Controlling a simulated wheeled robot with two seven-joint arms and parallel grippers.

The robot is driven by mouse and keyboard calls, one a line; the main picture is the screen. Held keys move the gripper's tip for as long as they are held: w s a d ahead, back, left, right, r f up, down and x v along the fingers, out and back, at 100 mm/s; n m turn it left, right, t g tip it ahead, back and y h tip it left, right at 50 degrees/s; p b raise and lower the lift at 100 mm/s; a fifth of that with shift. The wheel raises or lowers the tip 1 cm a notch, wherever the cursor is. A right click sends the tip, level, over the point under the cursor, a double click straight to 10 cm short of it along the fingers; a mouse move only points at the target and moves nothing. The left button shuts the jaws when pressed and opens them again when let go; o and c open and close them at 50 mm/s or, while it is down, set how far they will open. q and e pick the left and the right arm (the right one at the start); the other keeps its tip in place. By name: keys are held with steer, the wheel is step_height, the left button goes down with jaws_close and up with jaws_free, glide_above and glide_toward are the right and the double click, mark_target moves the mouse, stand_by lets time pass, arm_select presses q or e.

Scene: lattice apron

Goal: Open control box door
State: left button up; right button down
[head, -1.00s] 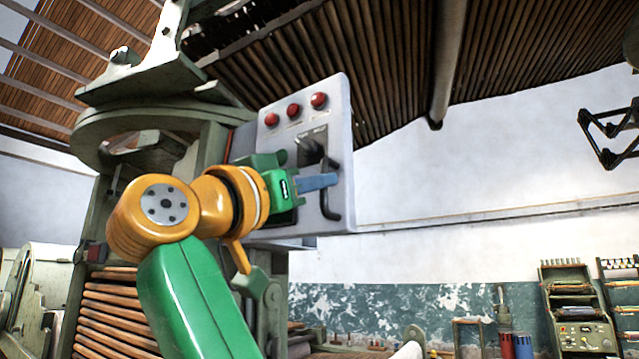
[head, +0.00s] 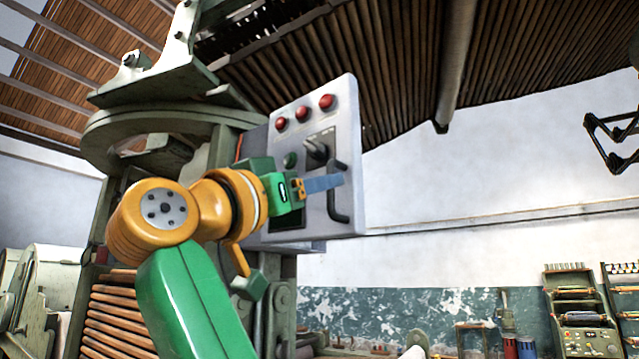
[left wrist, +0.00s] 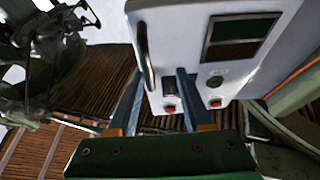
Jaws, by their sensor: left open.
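The control box door (head: 350,112) is a pale grey panel with red knobs, a black switch and a dark handle. It also fills the upper part of the left wrist view (left wrist: 187,22). The handle (head: 333,208) is an upright bar near the door's right edge; in the left wrist view the handle (left wrist: 142,45) runs down toward the fingers. My left gripper (head: 341,180) is open, its blue fingers at the handle. In the left wrist view the gripper (left wrist: 160,74) has the handle's lower end close to its left finger; contact cannot be told. My right gripper is out of view.
The box is mounted beside a green machine frame (head: 215,150) with a round ring. A dark slatted roof (head: 400,60) hangs above. Right of the box is open space before a white wall (head: 480,180). Green equipment (head: 580,318) stands far right.

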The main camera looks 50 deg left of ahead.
arm_select(q)
steer(key=b+v, duration=0.4)
steer(key=v, duration=0.2)
steer(key=shift+s+d+f, duration=0.25)
steer(key=shift+s+f, duration=0.05)
